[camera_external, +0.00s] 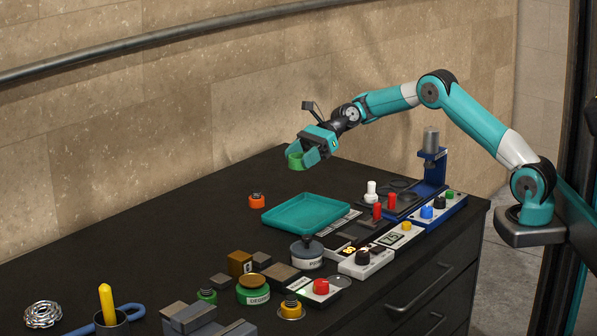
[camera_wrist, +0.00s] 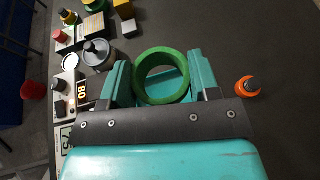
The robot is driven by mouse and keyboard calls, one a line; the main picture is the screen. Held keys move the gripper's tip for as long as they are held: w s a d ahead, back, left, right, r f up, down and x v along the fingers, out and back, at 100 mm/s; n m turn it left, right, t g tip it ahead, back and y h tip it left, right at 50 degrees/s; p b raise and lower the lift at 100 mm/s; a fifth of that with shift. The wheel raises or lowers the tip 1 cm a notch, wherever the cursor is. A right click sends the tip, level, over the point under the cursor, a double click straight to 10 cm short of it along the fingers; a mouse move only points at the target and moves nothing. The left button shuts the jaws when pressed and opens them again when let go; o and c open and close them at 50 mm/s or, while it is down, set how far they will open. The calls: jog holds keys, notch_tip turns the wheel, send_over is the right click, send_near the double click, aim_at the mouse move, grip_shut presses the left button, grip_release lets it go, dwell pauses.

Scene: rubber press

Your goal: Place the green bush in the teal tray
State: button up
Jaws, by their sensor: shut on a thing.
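The green bush (camera_external: 294,161) is a short, thick ring. My gripper (camera_external: 308,152) is shut on it and holds it in the air above the table, up and to the left of the teal tray in the external view. In the wrist view the bush (camera_wrist: 137,78) sits between the two teal fingers of my gripper (camera_wrist: 160,78), its round opening facing the camera. The teal tray (camera_external: 275,221) is shallow, rectangular and empty, lying flat on the dark table. In the wrist view, teal shows through the ring, but I cannot tell whether it is the tray.
An orange part (camera_external: 256,202) stands just left of the tray. A grey jar (camera_external: 307,254) stands in front of it. Control boxes and a blue press (camera_external: 433,170) are to the right. Several small parts and blocks crowd the front. The table's back left is clear.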

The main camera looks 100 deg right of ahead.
aim_at(301, 220)
notch_tip(301, 220, down, 15)
jog(key=shift+f+p, duration=0.1)
jog(key=shift+p, duration=0.35)
jog(key=o, duration=0.9)
